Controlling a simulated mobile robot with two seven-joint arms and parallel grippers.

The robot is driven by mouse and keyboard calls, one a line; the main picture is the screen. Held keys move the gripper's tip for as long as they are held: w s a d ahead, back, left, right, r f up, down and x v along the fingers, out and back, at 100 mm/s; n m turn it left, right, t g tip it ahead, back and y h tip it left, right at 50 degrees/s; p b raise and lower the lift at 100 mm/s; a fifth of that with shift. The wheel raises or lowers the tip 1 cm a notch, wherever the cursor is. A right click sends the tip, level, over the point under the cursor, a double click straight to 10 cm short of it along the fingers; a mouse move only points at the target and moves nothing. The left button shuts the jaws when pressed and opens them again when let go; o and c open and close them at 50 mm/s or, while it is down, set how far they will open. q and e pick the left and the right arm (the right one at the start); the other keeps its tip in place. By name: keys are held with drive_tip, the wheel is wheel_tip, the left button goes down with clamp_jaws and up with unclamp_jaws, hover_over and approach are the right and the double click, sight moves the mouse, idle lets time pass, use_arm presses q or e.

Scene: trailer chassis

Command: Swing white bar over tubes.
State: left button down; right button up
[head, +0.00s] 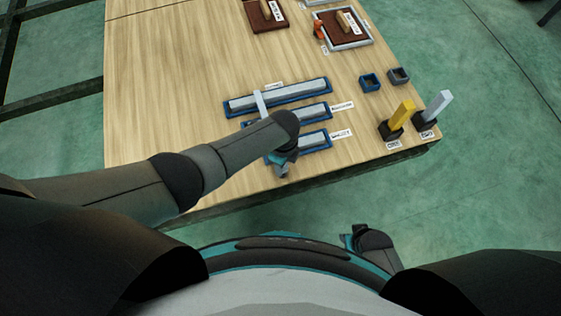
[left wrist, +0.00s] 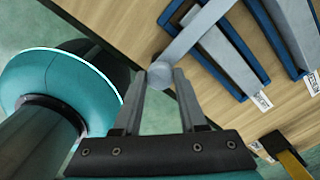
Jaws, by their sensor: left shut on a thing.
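The white bar (head: 260,103) shows its far end over the farthest tube in the head view; my arm hides its middle. In the left wrist view the white bar (left wrist: 195,38) runs from my fingertips up over the nearest tube. Several grey tubes lie in blue holders, among them the far tube (head: 290,95), the middle tube (head: 312,112) and the near tube (head: 313,140). My left gripper (head: 282,169) is at the table's front edge; in the wrist view its fingers (left wrist: 160,78) are shut on the bar's round end. My right gripper (head: 352,239) hangs off the table, its jaws unclear.
To the right stand a yellow lever (head: 403,113) and a grey lever (head: 438,108) on black bases. Two small blue and grey square cups (head: 370,82) (head: 399,75) sit behind them. Brown boards (head: 343,27) lie at the back. The table's left part is clear.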

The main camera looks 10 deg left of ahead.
use_arm(q)
drive_tip(key=shift+a, duration=0.1)
use_arm(e)
drive_tip(key=shift+r, duration=0.1)
use_arm(q)
drive_tip(key=shift+c, duration=2.2)
unclamp_jaws()
drive_tip(key=shift+r, duration=0.15)
use_arm(e)
drive_tip(key=shift+s, duration=0.1)
use_arm(q)
drive_tip(key=shift+r+p, duration=0.25)
drive_tip(key=shift+p, duration=0.05)
drive_tip(key=shift+r+p, duration=0.75)
drive_tip(key=shift+r, duration=0.3)
wheel_tip(320, 180, up, 2)
drive_tip(key=shift+r+p, duration=0.1)
drive_tip(key=shift+p, duration=0.6)
drive_tip(key=shift+r+p, duration=0.55)
drive_tip(key=shift+r, duration=0.65)
use_arm(e)
drive_tip(key=s+d+f, duration=0.2)
drive_tip(key=s+d, duration=0.2)
drive_tip(key=s, duration=0.3)
drive_tip(key=shift+s+d, duration=0.2)
drive_tip(key=shift+s, duration=0.2)
